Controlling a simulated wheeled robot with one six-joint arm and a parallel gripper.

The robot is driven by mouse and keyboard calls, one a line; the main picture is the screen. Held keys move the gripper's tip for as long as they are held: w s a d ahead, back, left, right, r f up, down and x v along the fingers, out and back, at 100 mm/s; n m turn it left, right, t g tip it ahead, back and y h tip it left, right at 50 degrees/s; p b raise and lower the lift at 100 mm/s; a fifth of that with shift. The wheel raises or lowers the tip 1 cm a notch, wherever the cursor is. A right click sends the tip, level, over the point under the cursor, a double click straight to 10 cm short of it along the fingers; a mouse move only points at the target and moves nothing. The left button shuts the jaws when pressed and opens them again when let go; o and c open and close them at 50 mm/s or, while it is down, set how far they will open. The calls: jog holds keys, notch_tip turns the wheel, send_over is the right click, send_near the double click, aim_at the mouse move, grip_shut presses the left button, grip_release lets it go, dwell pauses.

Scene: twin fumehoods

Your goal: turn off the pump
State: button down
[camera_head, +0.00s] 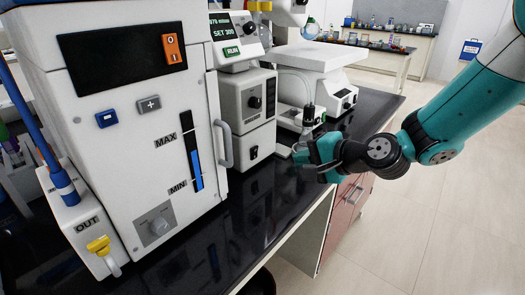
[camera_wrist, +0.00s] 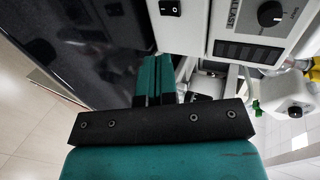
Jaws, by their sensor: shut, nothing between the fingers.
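No label that I can read names the pump. A white box (camera_head: 230,105) with a black knob and a small black rocker switch (camera_head: 252,152) on its front stands in the middle of the bench and may be it. In the wrist view a rocker switch (camera_wrist: 170,7) and a black knob (camera_wrist: 270,13) show on white housings at the top. My gripper (camera_head: 302,156) is over the bench's front edge, right of that box and apart from the switch. Its teal fingers (camera_wrist: 153,72) are together and empty. The switch position is too small to tell.
A large white unit (camera_head: 110,140) with an orange 0/1 switch (camera_head: 173,48), a handle (camera_head: 223,145) and a yellow outlet tap (camera_head: 98,245) stands at the left. A white-topped device (camera_head: 320,60) is behind my gripper. Dark bench top (camera_head: 255,210) is clear in front.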

jog(key=p, duration=0.2)
send_near(254, 152)
jog(key=f, duration=0.1)
jog(key=w+a+f, duration=0.1)
jog(key=f, duration=0.1)
jog(key=shift+w+a+f, duration=0.2)
jog(key=shift+w+a, duration=0.1)
jog(key=shift+a, duration=0.1)
jog(key=shift+w+a+r+p, duration=0.2)
jog(key=shift+w+a+p, duration=0.25)
jog(key=shift+w+a, duration=0.8)
jog(key=shift+a, duration=0.3)
